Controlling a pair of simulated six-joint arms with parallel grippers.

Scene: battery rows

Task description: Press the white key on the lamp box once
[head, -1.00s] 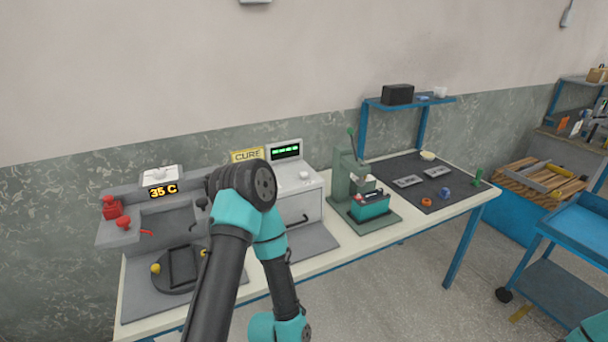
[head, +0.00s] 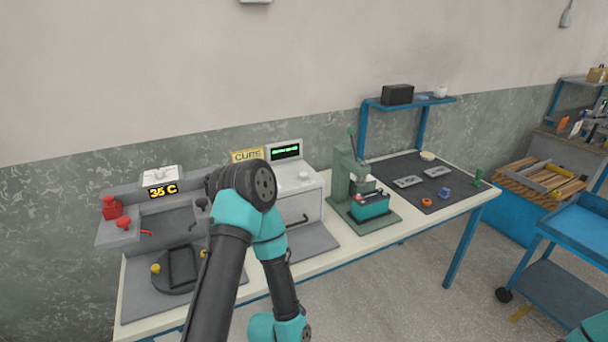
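The lamp box (head: 287,207) is a white cabinet on the bench, left of the green press, with a dark handle on its front. A yellow CURE sign (head: 248,155) stands at its back left. A green-lit display (head: 285,151) is raised at its back. A small round white piece on its top (head: 304,175) appears to be the white key; nothing visible touches it. One of my teal and black arms rises in front and covers the box's left part. Neither gripper shows, so their states cannot be seen.
Left is a grey station with a temperature display (head: 163,190) and red knobs. Right are the green press (head: 351,180) with a teal block (head: 370,205), and a dark mat (head: 420,181) with small parts. A blue cart (head: 575,240) stands far right.

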